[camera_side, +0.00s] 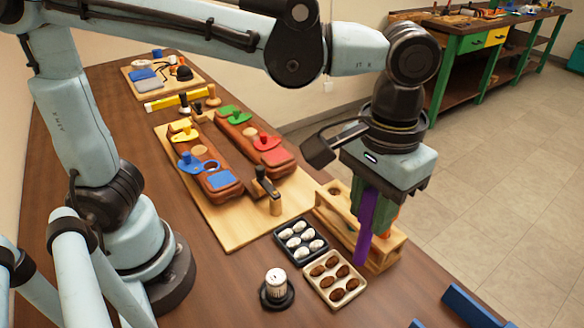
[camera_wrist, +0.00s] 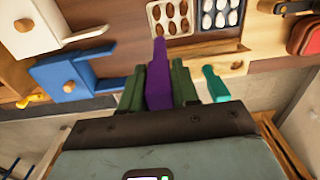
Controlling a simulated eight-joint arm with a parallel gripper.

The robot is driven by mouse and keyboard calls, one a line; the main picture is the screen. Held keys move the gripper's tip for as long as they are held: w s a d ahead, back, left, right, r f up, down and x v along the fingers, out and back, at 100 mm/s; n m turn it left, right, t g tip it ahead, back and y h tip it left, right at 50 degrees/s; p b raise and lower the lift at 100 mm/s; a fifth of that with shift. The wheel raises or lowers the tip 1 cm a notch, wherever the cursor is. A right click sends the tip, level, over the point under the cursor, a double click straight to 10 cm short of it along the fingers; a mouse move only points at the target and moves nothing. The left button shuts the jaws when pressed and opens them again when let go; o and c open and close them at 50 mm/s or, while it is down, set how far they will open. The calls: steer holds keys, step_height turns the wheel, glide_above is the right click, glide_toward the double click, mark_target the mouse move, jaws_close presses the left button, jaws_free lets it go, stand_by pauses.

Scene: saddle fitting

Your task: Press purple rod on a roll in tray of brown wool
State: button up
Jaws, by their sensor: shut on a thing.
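The purple rod (camera_side: 365,230) hangs tip down from my gripper (camera_side: 378,208), beside and partly in front of the wooden stand (camera_side: 386,258). In the wrist view the purple rod (camera_wrist: 157,78) sits between the two green fingers of my gripper (camera_wrist: 157,88), which are shut on it. The tray of brown wool (camera_side: 325,301) is a pale tray with several brown rolls (camera_side: 338,294), on the table to the left of and below the rod's tip. The tray of brown wool (camera_wrist: 149,24) also shows at the top of the wrist view. The rod looks apart from the rolls.
A dark tray of white rolls (camera_side: 282,252) adjoins the brown wool tray. A white knobbed item on a black base (camera_side: 276,288) stands left. A teal piece (camera_wrist: 215,84) shows beside my fingers. Blue parts (camera_side: 468,306) lie at the front right; saddle boards (camera_side: 210,160) lie farther back.

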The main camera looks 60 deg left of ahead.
mark_target(364, 241)
steer(key=shift+f, duration=3.5)
stand_by(0.6)
